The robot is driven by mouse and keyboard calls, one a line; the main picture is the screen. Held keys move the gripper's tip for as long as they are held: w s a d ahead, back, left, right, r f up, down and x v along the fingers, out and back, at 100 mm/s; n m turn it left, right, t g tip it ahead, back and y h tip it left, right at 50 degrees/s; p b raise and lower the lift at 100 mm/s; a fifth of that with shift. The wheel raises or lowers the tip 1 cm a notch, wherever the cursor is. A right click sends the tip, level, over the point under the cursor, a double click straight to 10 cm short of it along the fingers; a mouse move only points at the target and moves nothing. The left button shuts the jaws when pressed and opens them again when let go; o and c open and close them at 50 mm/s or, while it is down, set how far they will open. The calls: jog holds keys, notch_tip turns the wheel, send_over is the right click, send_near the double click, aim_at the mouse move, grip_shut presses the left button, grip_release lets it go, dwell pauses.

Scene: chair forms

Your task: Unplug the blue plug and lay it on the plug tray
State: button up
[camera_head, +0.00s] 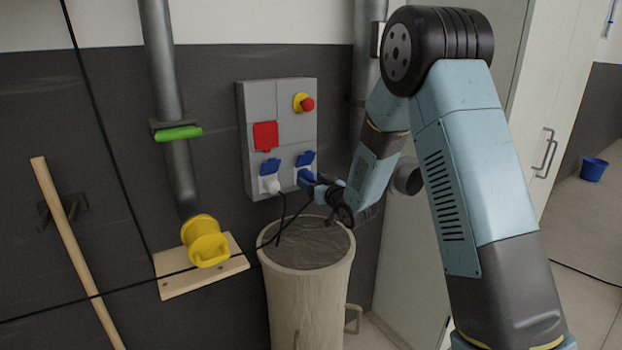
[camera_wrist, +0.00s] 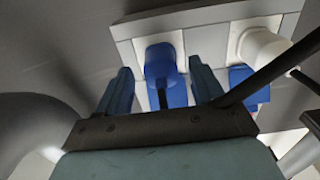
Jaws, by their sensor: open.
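The blue plug (camera_head: 305,177) sits in the right socket of the grey wall box (camera_head: 284,96), below a raised blue lid (camera_head: 305,158). In the wrist view the blue plug (camera_wrist: 160,62) is in its pale socket, with a dark cable coming from it towards me. My gripper (camera_head: 314,186) is at this socket, partly hidden by its own wrist. In the wrist view my gripper (camera_wrist: 161,68) is open, one finger on each side of the plug, with gaps between. I cannot tell any plug tray for sure; a pale wooden board (camera_head: 172,287) is at lower left.
A white plug (camera_head: 270,184) with a black cable is in the left socket, close beside; it also shows in the wrist view (camera_wrist: 268,47). A yellow fitting (camera_head: 206,241) stands over the board. A round beige bin (camera_head: 308,300) stands below the box. Cables cross the left side.

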jog(key=shift+x, duration=1.4)
dwell(0.4)
grip_shut()
jog(key=shift+v, duration=2.95)
jog(key=shift+s, duration=0.1)
jog(key=v, duration=0.5)
dwell(0.3)
